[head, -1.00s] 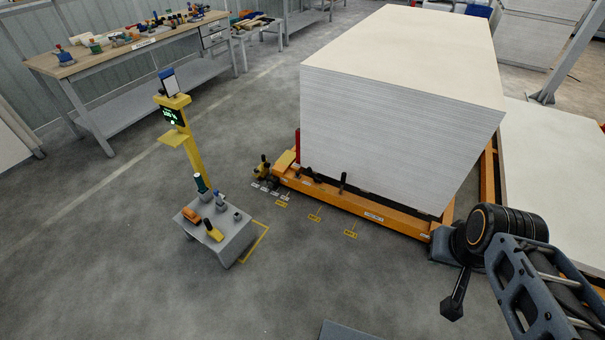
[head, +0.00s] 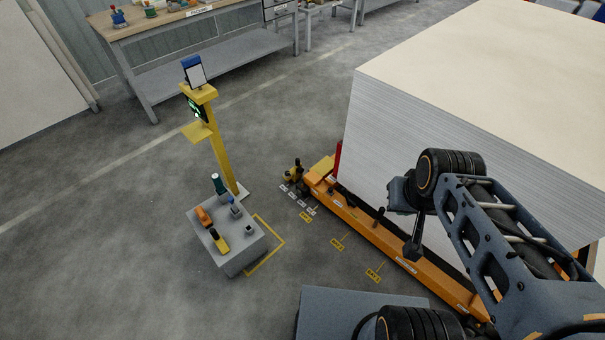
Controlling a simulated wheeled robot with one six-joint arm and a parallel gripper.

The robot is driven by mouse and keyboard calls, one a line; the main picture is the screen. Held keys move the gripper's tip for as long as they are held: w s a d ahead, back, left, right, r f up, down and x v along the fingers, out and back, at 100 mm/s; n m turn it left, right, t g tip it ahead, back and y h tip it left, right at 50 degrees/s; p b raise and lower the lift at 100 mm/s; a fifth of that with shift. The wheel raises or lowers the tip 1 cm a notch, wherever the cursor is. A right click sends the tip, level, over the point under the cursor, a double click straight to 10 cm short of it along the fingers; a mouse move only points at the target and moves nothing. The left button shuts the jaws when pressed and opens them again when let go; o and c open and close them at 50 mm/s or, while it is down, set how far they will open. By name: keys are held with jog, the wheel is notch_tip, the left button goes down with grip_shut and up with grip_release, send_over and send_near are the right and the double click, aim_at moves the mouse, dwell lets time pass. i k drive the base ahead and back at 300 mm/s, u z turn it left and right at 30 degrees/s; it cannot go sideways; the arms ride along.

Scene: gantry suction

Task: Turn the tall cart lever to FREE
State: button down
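The orange cart (head: 405,262) runs along the near side of the stack of pale sheets. A dark upright lever (head: 379,214) stands on its rail and looks like the taller one. A shorter dark lever (head: 331,190) stands farther left on the rail. The FREE marking is too small to read. My gripper (head: 413,250) points down at the right, dark and small, and overlaps the cart rail in the picture. It appears apart from the levers, to the right of the tall one. Its fingers cannot be made out.
A grey stand (head: 240,262) with several small handled items and a yellow post (head: 220,150) stands left of the cart. Yellow floor tags (head: 337,244) lie in front of the rail. A workbench (head: 215,75) is at the back.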

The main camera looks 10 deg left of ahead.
aim_at(343, 190)
jog(key=u, duration=0.45)
jog(key=i, duration=1.25)
jog(key=u, duration=0.35)
